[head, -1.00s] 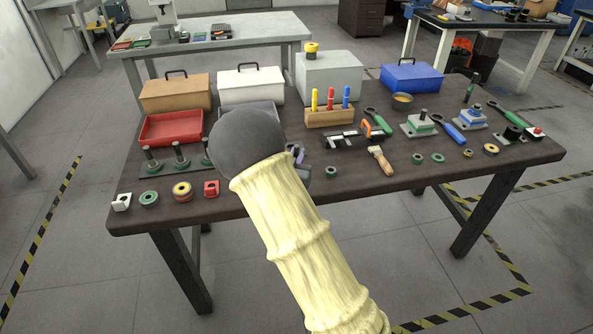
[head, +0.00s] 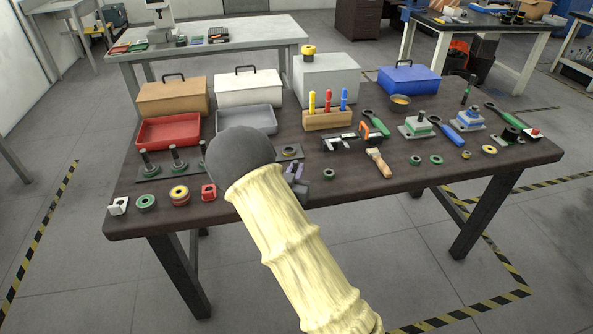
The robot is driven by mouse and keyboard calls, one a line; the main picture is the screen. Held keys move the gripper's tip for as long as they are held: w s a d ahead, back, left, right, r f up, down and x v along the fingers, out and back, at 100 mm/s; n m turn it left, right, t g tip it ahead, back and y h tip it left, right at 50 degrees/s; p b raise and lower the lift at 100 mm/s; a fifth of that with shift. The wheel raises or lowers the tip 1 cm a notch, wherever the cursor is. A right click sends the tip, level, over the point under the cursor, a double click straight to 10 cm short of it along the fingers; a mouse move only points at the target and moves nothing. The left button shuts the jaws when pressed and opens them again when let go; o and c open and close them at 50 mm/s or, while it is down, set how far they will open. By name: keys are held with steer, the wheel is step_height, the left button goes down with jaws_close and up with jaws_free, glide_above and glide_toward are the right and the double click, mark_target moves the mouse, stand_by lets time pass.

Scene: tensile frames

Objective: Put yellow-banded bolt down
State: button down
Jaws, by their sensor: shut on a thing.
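My gripper (head: 295,173) shows only in part past the right side of my arm's dark round joint, as small purple and dark grey pieces low over the table. It is shut, and the yellow-banded bolt in it is hidden from this view. Just behind it lies a dark plate (head: 280,157) with a small yellowish ring on it. Whether the bolt touches the plate or table cannot be told.
On the dark table (head: 340,208), a red tray (head: 168,133) and grey tray (head: 246,121) stand behind my arm. Several rings and a red block (head: 209,192) line the front left edge.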

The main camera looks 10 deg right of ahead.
steer(key=c, duration=1.4)
jaws_free()
steer(key=shift+s+a, duration=0.1)
steer(key=shift+a, duration=0.15)
steer(key=shift+c, duration=0.2)
steer(key=shift+s+a+f, duration=0.1)
steer(key=shift+s+f, duration=0.1)
steer(key=shift+s, duration=0.1)
steer(key=v, duration=1.6)
steer(key=shift+s+a+b, duration=0.2)
steer(key=shift+s+b, duration=0.1)
steer(key=shift+b, duration=0.05)
steer(key=shift+r, duration=0.1)
